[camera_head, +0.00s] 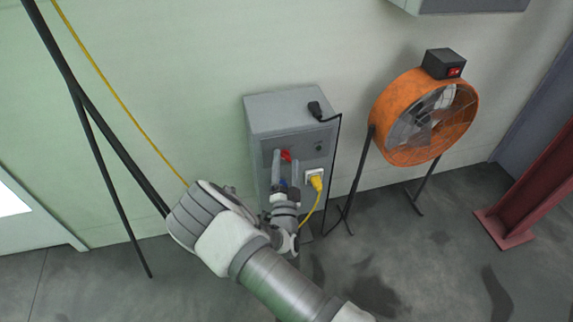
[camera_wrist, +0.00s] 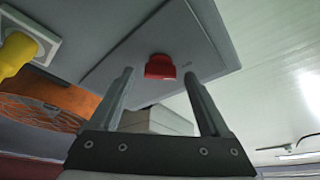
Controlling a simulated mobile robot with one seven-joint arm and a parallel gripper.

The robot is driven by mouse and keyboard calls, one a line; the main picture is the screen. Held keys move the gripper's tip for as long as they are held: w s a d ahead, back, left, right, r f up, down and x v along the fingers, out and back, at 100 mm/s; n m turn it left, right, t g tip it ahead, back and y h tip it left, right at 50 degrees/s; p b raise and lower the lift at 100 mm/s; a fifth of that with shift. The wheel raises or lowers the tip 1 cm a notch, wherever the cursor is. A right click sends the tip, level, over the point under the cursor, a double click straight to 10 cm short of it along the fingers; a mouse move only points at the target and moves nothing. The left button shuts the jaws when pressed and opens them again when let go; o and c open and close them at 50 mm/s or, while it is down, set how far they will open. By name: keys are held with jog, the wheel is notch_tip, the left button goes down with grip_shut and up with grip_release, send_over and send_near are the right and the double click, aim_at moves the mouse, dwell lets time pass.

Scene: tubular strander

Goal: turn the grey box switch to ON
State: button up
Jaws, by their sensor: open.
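The grey box (camera_head: 291,112) stands on the floor against the wall, its front panel facing my arm. Its red switch (camera_head: 286,155) is on the upper part of that panel. In the wrist view the red switch (camera_wrist: 160,67) sits on a grey plate (camera_wrist: 205,40). My gripper (camera_head: 285,161) is in front of the panel, open, with a finger on either side of the switch in view. Both fingers (camera_wrist: 159,76) look apart from the switch. I cannot tell how deep they reach, or read the switch's position.
A yellow plug (camera_head: 317,181) with a cable sits in a socket right of the switch. An orange fan (camera_head: 400,112) stands at right, near a red steel post (camera_head: 525,200). Dark poles (camera_head: 90,110) lean at left.

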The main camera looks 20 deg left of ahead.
grip_shut()
jog(key=shift+r+m+p, duration=0.1)
jog(key=shift+m+p, duration=0.3)
jog(key=shift+p, duration=0.05)
jog(key=m+p, duration=0.1)
jog(key=m+h+p, duration=0.1)
jog(key=m+p, duration=0.1)
jog(key=shift+r+g+h, duration=0.25)
jog(key=shift+g+h, duration=0.05)
jog(key=shift+g, duration=0.1)
jog(key=m+g+p, duration=0.1)
jog(key=m+p, duration=0.1)
jog(key=m, duration=0.1)
jog(key=m+h+p, duration=0.1)
jog(key=m+p, duration=0.2)
jog(key=shift+r+g+p, duration=0.1)
jog(key=shift+g+p, duration=0.25)
jog(key=shift+g, duration=0.05)
jog(key=m+g+p, duration=0.1)
jog(key=m+p, duration=0.2)
jog(key=p, duration=0.1)
jog(key=shift+m+g, duration=0.3)
jog(key=shift+m, duration=0.1)
jog(key=shift+m+g+y+p, duration=0.5)
jog(key=shift+m+g+p, duration=0.5)
jog(key=shift+m+p, duration=0.8)
